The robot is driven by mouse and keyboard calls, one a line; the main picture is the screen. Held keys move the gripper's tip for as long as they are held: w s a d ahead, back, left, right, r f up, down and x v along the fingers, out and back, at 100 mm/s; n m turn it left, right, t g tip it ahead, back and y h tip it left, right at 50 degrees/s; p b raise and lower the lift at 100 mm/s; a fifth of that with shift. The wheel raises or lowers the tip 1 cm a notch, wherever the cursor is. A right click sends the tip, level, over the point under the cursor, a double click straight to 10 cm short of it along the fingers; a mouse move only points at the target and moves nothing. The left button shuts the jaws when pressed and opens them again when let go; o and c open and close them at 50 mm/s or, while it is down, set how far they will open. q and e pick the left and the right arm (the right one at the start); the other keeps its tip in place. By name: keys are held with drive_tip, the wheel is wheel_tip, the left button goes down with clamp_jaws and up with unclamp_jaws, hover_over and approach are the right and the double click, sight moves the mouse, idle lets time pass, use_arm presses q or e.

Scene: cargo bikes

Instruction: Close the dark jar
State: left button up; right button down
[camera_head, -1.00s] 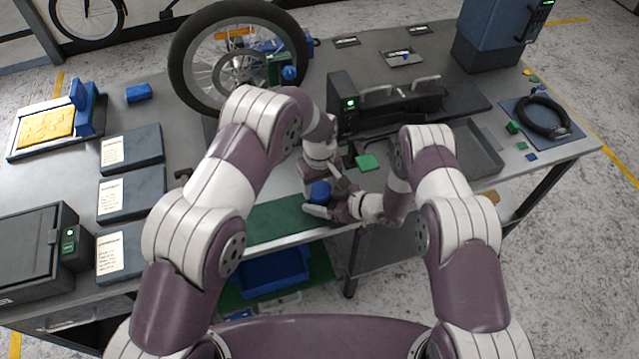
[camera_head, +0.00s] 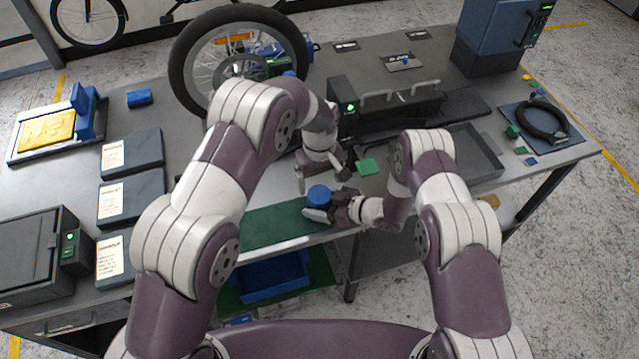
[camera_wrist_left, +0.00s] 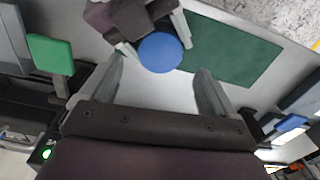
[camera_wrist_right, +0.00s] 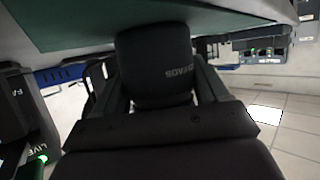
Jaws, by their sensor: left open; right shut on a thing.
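The dark jar (camera_wrist_right: 155,62) is held upright between the fingers of my right gripper (camera_head: 324,207) in the right wrist view. A round blue lid (camera_head: 318,195) sits on top of it in the head view. The lid also shows from above in the left wrist view (camera_wrist_left: 160,52), over the jar's mouth; whether it is fully tightened I cannot tell. My left gripper (camera_wrist_left: 156,88) is open and empty, its fingers apart, with the lid just beyond the fingertips. In the head view it is above and behind the lid.
A green mat (camera_head: 270,226) lies at the table's front edge, left of the jar. A green block (camera_head: 367,166) is to the right of my left gripper. A black device with handles (camera_head: 390,108) stands behind. A bicycle wheel (camera_head: 185,60) stands at the back left.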

sight(320, 194)
use_arm(q)
drive_tip(key=shift+w, duration=0.1)
drive_tip(key=shift+c, duration=1.4)
drive_tip(key=r, duration=0.1)
drive_tip(key=r+n, duration=0.2)
drive_tip(key=shift+w+d+r, duration=0.1)
drive_tip(key=shift+w, duration=0.15)
drive_tip(key=shift+s+r+n, duration=0.1)
drive_tip(key=shift+s+n, duration=0.2)
drive_tip(key=shift+n, duration=0.5)
drive_tip(key=shift+f, duration=4)
